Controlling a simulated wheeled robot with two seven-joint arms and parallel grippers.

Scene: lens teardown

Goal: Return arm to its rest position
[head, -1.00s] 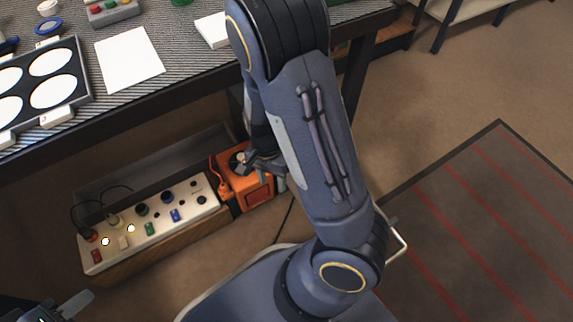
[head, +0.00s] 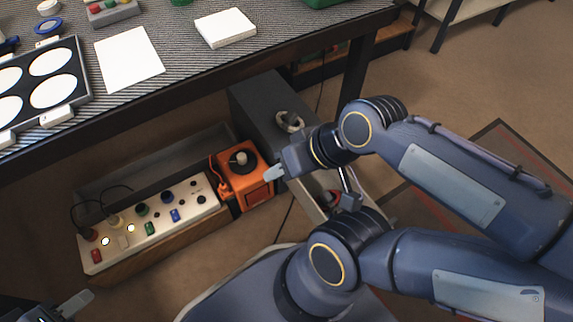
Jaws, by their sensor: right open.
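My right arm reaches in from the right, folded at its joints. Its gripper (head: 311,186) is open and empty, to the right of the orange box (head: 256,192) with a black dial and a pale knob. One pale finger appears close to the orange box's right edge; I cannot tell if it touches. My left gripper (head: 74,304) is only partly in view at the bottom left corner. One grey finger shows, and its opening cannot be judged.
A white control panel (head: 207,205) with several knobs and buttons lies left of the orange box. A dark grey box (head: 262,98) stands behind the right gripper. The striped table (head: 190,70) is above, holding a white block (head: 225,28), a white sheet (head: 128,58) and a black tray (head: 84,80).

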